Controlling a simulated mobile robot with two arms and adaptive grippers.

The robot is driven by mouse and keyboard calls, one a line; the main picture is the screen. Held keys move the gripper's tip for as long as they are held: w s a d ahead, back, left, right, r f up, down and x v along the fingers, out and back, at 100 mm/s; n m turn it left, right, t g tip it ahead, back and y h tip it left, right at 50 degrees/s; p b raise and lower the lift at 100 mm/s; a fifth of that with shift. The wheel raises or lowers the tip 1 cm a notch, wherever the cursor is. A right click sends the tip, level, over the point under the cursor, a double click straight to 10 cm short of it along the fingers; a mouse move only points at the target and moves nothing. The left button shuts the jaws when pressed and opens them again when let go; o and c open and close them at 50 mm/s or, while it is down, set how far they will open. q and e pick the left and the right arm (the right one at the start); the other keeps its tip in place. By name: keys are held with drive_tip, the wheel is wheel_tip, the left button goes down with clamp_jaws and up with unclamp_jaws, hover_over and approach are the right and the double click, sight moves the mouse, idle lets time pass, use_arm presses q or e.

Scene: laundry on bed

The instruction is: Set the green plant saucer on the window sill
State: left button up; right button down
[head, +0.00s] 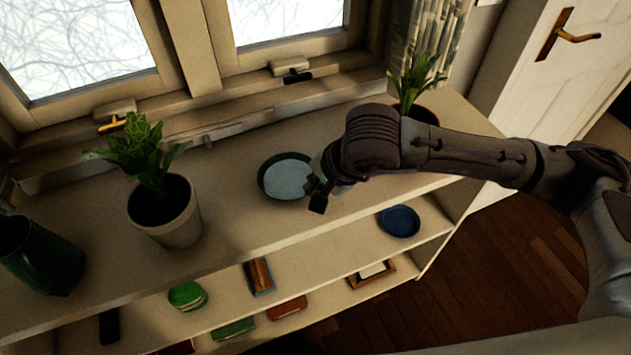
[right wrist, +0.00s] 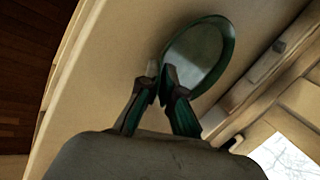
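The green plant saucer (head: 284,178), round with a dark green rim and a pale inside, is at the window sill (head: 235,215), between two potted plants. My right gripper (head: 318,190) is at the saucer's right edge in the head view. In the right wrist view, the right gripper's fingertips (right wrist: 161,75) are close together, one on each side of the rim of the saucer (right wrist: 203,55), and seem to pinch it. The saucer looks level; whether it touches the sill is hard to tell. My left gripper is not in view.
A potted plant (head: 170,212) stands left of the saucer, and another plant (head: 417,78) is behind my right arm. A dark green pot (head: 42,255) is at far left. A blue saucer (head: 399,221) and several small items lie on lower shelves. Sill between plant and saucer is clear.

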drive_tip(key=c, duration=1.6)
unclamp_jaws()
drive_tip(key=v, duration=1.2)
drive_tip(key=shift+b, duration=0.35)
